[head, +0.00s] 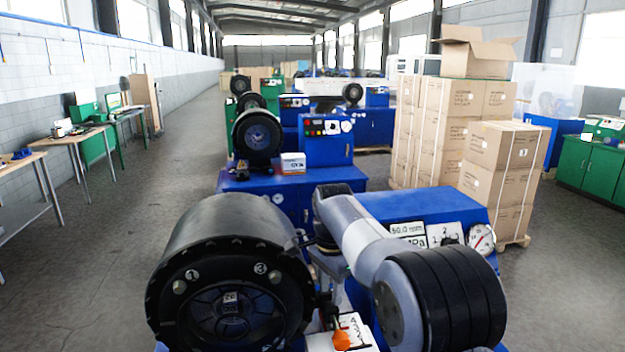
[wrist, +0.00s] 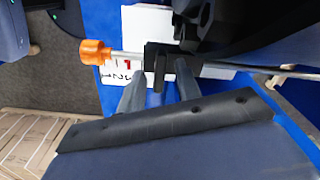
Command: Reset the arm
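My arm (head: 366,236) reaches up from the lower right in the head view and bends down beside the large black crimper head (head: 228,268). My gripper (wrist: 159,70) shows in the wrist view as two grey fingers with a gap between them. They reach toward a black block on a metal rod with an orange knob (wrist: 95,52). I see no clear grip on the rod or block. The knob also shows in the head view (head: 341,340), low beside the crimper head. In the head view the fingertips are hard to make out.
The blue crimper body with its gauge panel (head: 440,234) stands close behind my arm. More crimpers (head: 258,135) stand in a row beyond. Stacked cartons (head: 503,165) stand at right and workbenches (head: 75,139) at left. The floor aisle at left is clear.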

